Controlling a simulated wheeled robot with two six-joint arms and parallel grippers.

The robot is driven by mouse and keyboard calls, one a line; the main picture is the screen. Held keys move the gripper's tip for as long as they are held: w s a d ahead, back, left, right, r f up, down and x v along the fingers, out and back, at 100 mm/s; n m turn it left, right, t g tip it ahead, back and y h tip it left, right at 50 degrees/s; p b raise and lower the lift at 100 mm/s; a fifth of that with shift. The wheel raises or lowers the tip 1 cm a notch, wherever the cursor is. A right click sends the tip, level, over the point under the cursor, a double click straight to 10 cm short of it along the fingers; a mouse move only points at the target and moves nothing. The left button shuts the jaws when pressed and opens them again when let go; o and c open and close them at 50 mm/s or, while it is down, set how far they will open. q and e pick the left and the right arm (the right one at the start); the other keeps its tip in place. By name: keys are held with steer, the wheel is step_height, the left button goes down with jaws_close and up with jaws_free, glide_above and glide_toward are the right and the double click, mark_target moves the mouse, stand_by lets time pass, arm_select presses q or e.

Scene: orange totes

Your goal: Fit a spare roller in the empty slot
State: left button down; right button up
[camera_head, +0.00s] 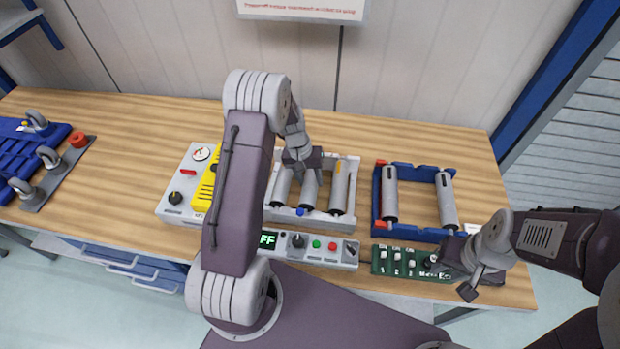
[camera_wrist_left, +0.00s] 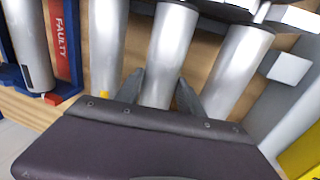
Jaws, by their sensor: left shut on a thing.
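A grey rack (camera_head: 335,222) in the middle of the table holds three silver rollers side by side. My left gripper (camera_head: 303,172) reaches down into it and is shut on the middle roller (camera_head: 308,190). In the left wrist view the fingers (camera_wrist_left: 160,95) stand on both sides of that roller (camera_wrist_left: 166,60). The right roller (camera_head: 340,188) has a yellow mark. A blue frame (camera_head: 425,235) to the right holds one roller (camera_head: 389,190) at its left and one (camera_head: 446,200) at its right, with an open gap between. My right gripper (camera_head: 468,275) hangs near the front edge; its jaws are unclear.
A control panel (camera_head: 318,250) and a green switch board (camera_head: 400,263) lie in front of the rack and frame. A gauge box (camera_head: 175,205) stands left. A blue tray with casters (camera_head: 35,155) is far left. A red "FAULTY" label (camera_wrist_left: 62,40) shows in the left wrist view.

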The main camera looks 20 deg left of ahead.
arm_select(q)
steer(key=shift+f, duration=0.2)
steer(key=c, duration=0.7)
jaws_free()
steer(key=shift+o, duration=0.2)
steer(key=r, duration=0.3)
steer(key=a+r+b, duration=0.1)
steer(key=r, duration=0.5)
steer(key=shift+s+a+b, duration=0.25)
steer(key=shift+a+b, duration=0.1)
